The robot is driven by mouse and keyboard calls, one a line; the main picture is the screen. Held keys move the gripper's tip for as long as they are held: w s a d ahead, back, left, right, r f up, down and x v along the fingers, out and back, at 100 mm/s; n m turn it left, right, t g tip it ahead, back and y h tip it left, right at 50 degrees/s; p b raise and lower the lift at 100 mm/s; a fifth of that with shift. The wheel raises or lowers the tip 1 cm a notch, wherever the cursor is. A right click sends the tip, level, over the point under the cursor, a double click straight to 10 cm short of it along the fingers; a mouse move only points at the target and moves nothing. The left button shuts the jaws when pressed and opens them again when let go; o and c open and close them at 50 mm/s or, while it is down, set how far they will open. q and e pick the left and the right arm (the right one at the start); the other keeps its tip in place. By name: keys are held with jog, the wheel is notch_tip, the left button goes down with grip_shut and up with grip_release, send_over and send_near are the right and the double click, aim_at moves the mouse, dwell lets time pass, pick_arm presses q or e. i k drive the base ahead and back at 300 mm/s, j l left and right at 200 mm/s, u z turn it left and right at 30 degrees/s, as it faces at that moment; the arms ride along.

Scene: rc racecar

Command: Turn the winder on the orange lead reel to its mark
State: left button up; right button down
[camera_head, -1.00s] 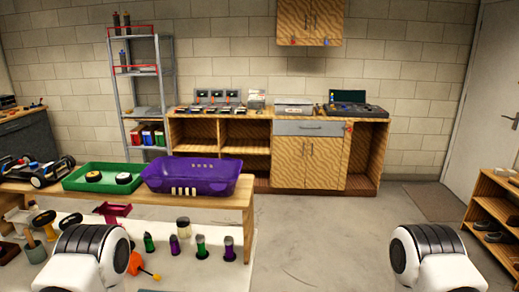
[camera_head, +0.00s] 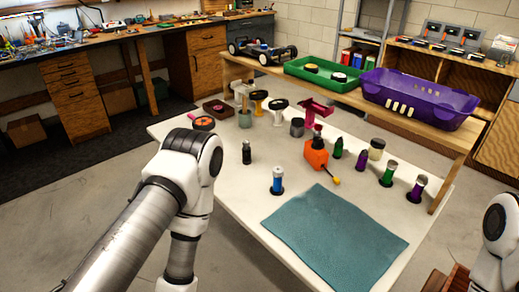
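The orange lead reel (camera_head: 316,153) stands on the white table (camera_head: 225,160), behind the teal mat. Its winder (camera_head: 335,180) is a short arm with a yellow knob, sticking out toward the lower right. I cannot make out a mark on it at this size. My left arm comes in from the lower left and bends down in front of the table's left part; its gripper is out of view. Only a white part of my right arm shows at the right edge, and its gripper is out of view. Neither arm visibly touches the reel.
A teal mat (camera_head: 333,238) lies at the table's front. A blue bottle (camera_head: 277,181), a dark bottle (camera_head: 246,153) and several green and purple bottles stand around the reel. A raised shelf behind holds a green tray (camera_head: 292,70) and a purple bin (camera_head: 412,101).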

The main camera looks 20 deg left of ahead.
aim_at(317, 141)
jog(key=u, duration=0.15)
jog(key=i+j+z, duration=0.2)
jog(key=j, duration=0.3)
jog(key=i+j+z, duration=0.25)
jog(key=j, duration=0.25)
jog(key=j+z, duration=0.2)
jog(key=j, duration=0.3)
jog(key=j+z, duration=0.2)
jog(key=j, duration=0.35)
jog(key=i, duration=0.05)
